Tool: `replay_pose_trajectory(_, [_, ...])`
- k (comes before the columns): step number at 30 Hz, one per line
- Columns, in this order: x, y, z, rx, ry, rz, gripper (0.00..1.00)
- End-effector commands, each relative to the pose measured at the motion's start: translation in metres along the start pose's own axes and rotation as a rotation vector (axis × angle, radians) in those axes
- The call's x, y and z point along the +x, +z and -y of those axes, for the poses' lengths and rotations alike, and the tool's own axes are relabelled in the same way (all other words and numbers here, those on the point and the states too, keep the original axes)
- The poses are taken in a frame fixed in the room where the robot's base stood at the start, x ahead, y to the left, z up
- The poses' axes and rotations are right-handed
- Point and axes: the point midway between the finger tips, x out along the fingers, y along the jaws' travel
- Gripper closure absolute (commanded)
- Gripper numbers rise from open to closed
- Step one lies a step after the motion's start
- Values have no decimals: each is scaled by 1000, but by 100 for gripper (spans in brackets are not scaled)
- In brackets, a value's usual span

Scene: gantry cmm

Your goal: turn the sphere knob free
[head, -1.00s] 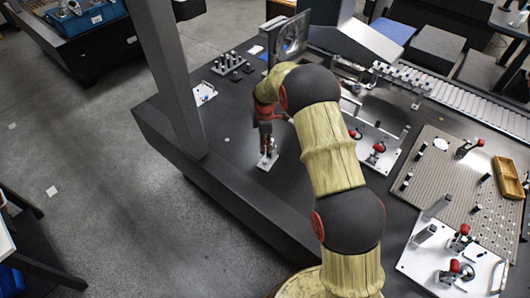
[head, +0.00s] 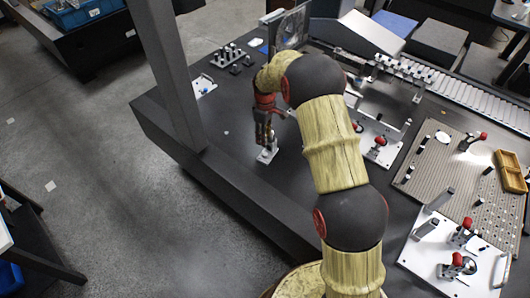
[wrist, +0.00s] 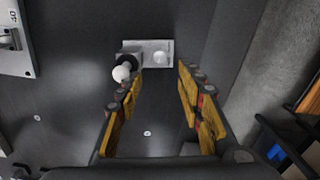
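The sphere knob (wrist: 121,73) is a pale ball on a small metal block in the wrist view. The block stands on a small light plate (wrist: 158,58) with a round recess at its right; this plate also shows in the head view (head: 267,156). My gripper (wrist: 160,74) is open, with yellow-padded fingers spread wide and nothing between them. The knob lies just left of the left fingertip, outside the gap; whether they touch I cannot tell. In the head view my gripper (head: 264,140) hangs over the plate and hides the knob.
A dark upright column (head: 172,80) rises left of my arm, near the table edge. A white plate (head: 203,86) and a rack of dark pegs (head: 228,57) lie behind. A perforated board (head: 455,165) and clamp plates are right. The dark tabletop around the fixture is clear.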

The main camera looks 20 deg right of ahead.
Motion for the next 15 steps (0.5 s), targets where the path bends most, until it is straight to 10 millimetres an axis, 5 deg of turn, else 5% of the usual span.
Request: replay_pose_trajectory(15, [26, 0, 0, 951, 0, 1, 63])
